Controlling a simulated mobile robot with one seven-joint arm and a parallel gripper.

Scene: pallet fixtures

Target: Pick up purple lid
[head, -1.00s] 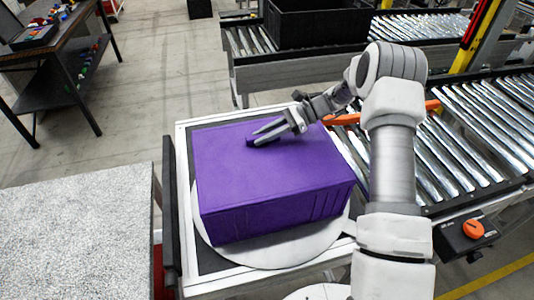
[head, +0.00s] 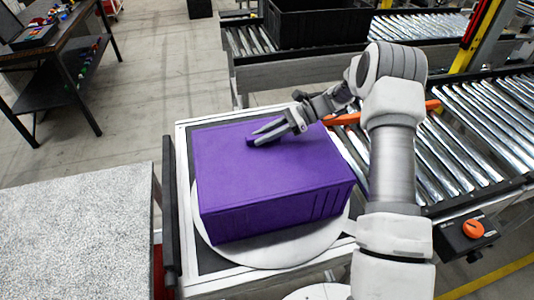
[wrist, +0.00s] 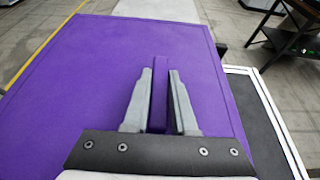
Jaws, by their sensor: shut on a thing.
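The purple lid (head: 262,168) lies flat on top of a purple box (head: 285,213), which stands on a round light plate. In the wrist view the lid (wrist: 75,90) fills most of the picture, with a thin raised purple handle (wrist: 157,105) near its middle. My gripper (head: 254,140) is at the lid's upper middle, reaching in from the right. In the wrist view my gripper (wrist: 161,80) has one finger on each side of the handle and is shut on it. I see no gap between lid and box.
A grey speckled block (head: 75,230) stands at the left. Roller conveyors (head: 475,130) run at the right, with a black crate (head: 318,20) at the back. A dark table (head: 65,50) is at the far left. Open floor lies between.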

